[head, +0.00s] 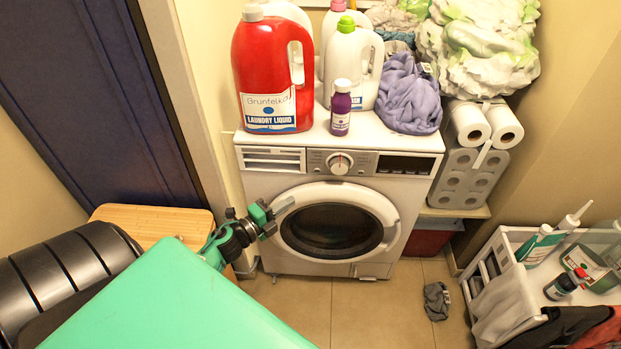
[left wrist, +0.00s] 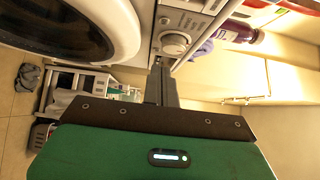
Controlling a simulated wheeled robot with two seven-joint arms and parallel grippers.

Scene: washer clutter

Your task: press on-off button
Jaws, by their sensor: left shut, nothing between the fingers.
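The white washing machine (head: 258,185) stands against the back wall, its round door (head: 390,215) closed. Its control panel (head: 315,158) carries a round dial (head: 339,163) in the middle and a dark display (head: 405,165) to the right. The on-off button is too small to tell apart in the head view. My left gripper (head: 284,206) is shut and empty, in front of the machine, below the panel and by the door's left side in the picture. In the left wrist view its fingertips (left wrist: 161,68) appear just below the dial (left wrist: 174,44). My right gripper is not in view.
A red laundry liquid jug (head: 265,60), a white jug (head: 347,65), a purple bottle (head: 341,108) and lilac cloth (head: 408,95) crowd the machine's top. Toilet rolls (head: 470,125) stand to the right. A white rack (head: 515,290) is at lower right; a grey cloth (head: 436,300) lies on the floor.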

